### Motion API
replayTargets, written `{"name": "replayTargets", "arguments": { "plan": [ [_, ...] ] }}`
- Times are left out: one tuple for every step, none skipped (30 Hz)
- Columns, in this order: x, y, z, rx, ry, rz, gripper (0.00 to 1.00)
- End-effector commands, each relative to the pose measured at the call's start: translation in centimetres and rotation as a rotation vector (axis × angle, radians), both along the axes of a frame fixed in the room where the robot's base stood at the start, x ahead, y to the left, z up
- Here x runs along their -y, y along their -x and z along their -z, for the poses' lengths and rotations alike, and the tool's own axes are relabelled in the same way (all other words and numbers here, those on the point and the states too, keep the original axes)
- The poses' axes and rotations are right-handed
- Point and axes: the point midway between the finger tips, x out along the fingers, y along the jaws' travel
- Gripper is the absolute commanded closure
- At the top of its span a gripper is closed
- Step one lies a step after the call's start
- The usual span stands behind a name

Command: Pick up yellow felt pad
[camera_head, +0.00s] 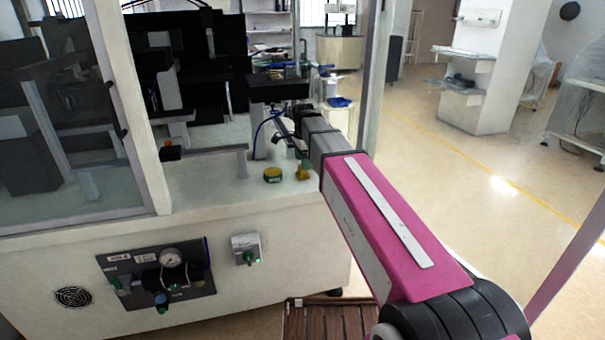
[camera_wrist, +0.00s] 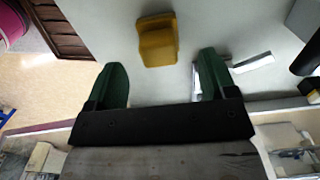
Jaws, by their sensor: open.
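A yellow, block-like piece (camera_wrist: 157,40), apparently the felt pad, lies on the pale worktop in the wrist view. It sits just beyond the fingertips, roughly between them, and nothing grips it. In the head view a small yellow piece (camera_head: 302,174) shows near the worktop's front right corner, partly hidden by my gripper. My gripper (camera_wrist: 161,60) has green fingers, spread apart and empty. In the head view, a green fingertip of my gripper (camera_head: 306,163) shows right at the yellow piece; whether they touch I cannot tell.
A round yellow-and-green item (camera_head: 272,174) lies left of the yellow piece on the worktop (camera_head: 215,200). A silvery part (camera_wrist: 252,63) lies beside the right finger. A frame post (camera_head: 130,110) and dark machinery (camera_head: 200,65) stand to the left. The worktop's front edge is close.

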Motion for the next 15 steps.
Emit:
{"name": "replayTargets", "arguments": {
  "plan": [
    [-0.1, 0.0, 0.2, 0.0, 0.0, 0.0, 0.22],
    [-0.1, 0.0, 0.4, 0.0, 0.0, 0.0, 0.22],
    [-0.2, 0.1, 0.7, 0.0, 0.0, 0.0, 0.22],
    [-0.3, 0.1, 1.1, 0.0, 0.0, -0.001, 0.22],
    [-0.4, 0.2, 1.4, -0.001, 0.0, -0.001, 0.22],
    [-0.5, 0.2, 1.9, -0.002, 0.001, -0.001, 0.22],
    [-0.6, 0.3, 2.3, -0.002, 0.001, -0.001, 0.22],
    [-0.7, 0.3, 2.7, -0.002, 0.001, -0.001, 0.22],
    [-0.8, 0.3, 3.3, -0.001, 0.0, -0.001, 0.22],
    [-0.8, 0.3, 3.7, -0.001, 0.0, -0.001, 0.22],
    [-0.7, 0.3, 4.1, -0.001, 0.0, -0.001, 0.22],
    [-0.7, 0.3, 4.5, -0.001, 0.0, -0.001, 0.22],
    [-0.7, 0.3, 4.7, -0.001, 0.0, -0.001, 0.22],
    [-0.7, 0.3, 4.9, -0.001, 0.0, -0.001, 0.22],
    [-0.7, 0.3, 5.0, 0.0, 0.0, -0.001, 0.22]
  ]
}}
